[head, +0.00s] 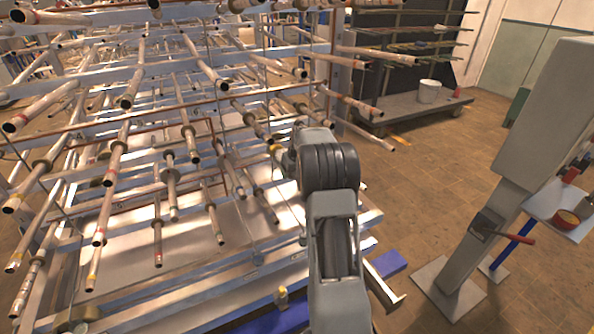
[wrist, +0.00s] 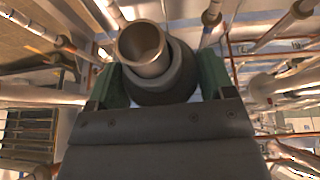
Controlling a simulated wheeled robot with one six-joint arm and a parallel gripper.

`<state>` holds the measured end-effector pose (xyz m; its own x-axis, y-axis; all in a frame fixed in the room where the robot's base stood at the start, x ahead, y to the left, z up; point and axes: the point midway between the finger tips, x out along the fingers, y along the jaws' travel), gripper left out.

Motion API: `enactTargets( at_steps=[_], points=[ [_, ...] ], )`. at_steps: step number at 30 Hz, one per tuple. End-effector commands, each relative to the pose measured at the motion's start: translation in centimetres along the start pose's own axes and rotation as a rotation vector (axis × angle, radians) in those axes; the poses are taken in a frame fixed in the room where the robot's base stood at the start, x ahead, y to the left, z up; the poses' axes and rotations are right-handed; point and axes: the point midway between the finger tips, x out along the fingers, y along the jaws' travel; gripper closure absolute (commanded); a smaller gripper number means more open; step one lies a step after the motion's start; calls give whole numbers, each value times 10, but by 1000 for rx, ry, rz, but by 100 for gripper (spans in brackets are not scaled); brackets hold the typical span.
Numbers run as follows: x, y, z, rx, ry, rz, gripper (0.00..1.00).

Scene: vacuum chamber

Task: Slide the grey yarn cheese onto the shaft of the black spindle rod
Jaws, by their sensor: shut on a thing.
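My gripper (wrist: 163,75) has its two green fingers on either side of a dark grey round body, the grey yarn cheese (wrist: 178,82), and is shut on it. A pale hollow tube (wrist: 142,48) stands out of the cheese, its open end facing the wrist camera. I cannot tell whether this tube is the cheese's core or a rod through it. In the head view my arm reaches to the right side of the rack, and its wrist largely hides the cheese. I cannot single out the black spindle rod among the many rods.
A large rack (head: 150,78) of many pale rods, several with dark collars, crowds the left and middle. Rod ends stick out towards me. A grey post (head: 540,120) stands at the right. The brown floor between is open. A white bucket (head: 429,91) stands on a low shelf behind.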

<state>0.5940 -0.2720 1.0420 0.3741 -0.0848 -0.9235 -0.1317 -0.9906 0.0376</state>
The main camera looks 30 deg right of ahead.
Motion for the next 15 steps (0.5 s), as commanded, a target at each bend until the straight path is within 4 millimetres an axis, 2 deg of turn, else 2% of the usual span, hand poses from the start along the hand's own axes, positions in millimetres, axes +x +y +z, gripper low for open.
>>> enactTargets(
  at_steps=[15],
  points=[
    [10,0,-24,0,2,0,58]
  ],
)
